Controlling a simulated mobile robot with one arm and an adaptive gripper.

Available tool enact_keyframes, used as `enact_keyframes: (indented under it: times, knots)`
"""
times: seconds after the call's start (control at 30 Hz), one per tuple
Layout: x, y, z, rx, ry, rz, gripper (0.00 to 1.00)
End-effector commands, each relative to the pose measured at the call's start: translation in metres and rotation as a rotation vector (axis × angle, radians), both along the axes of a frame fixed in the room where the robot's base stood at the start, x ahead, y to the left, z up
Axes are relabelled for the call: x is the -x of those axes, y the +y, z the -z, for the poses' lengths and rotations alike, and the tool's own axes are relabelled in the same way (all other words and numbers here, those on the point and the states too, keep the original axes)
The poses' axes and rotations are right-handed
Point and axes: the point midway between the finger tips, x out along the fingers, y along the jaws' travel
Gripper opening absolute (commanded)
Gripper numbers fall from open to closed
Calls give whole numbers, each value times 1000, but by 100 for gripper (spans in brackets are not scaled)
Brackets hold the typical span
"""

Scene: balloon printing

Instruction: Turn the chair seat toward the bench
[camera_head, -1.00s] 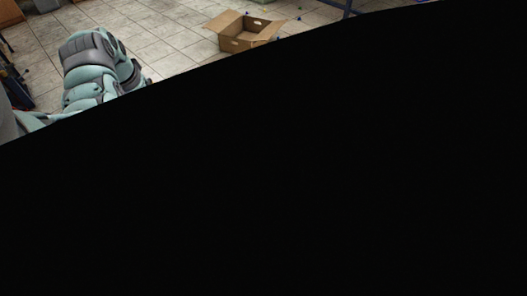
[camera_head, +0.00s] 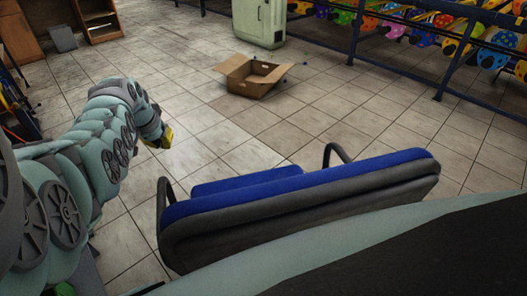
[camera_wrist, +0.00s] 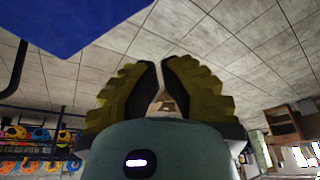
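The chair stands close in front of me in the head view. Its blue and dark grey backrest (camera_head: 300,205) is toward me, and part of its blue seat (camera_head: 245,180) shows beyond it, with a black armrest (camera_head: 338,152) at each side. A blue chair part (camera_wrist: 70,22) also fills the upper left of the wrist view. My gripper (camera_head: 160,138) is left of the chair and apart from it. In the wrist view, its yellow fingers (camera_wrist: 160,65) come together at the tips with nothing between them. I cannot pick out the bench for certain.
An open cardboard box (camera_head: 252,78) lies on the tiled floor ahead. A pale green cabinet (camera_head: 260,22) stands behind it. A blue metal rack (camera_head: 400,68) with colourful balloons runs along the upper right. Wooden cabinets (camera_head: 98,20) stand at upper left. Floor between chair and box is clear.

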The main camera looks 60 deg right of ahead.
Motion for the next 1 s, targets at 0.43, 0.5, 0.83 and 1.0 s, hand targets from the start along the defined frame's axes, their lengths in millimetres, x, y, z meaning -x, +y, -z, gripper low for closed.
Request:
enact_keyframes:
  times: [0.43, 0.5, 0.83, 1.0]
  knots:
    - [-3, -9, 30, -4, 4, 5, 0]
    - [-3, -10, 34, -3, 4, 3, 0]
    - [-7, -18, 60, -1, 2, 3, 0]
    - [-4, -11, 56, -2, 5, 1, 0]
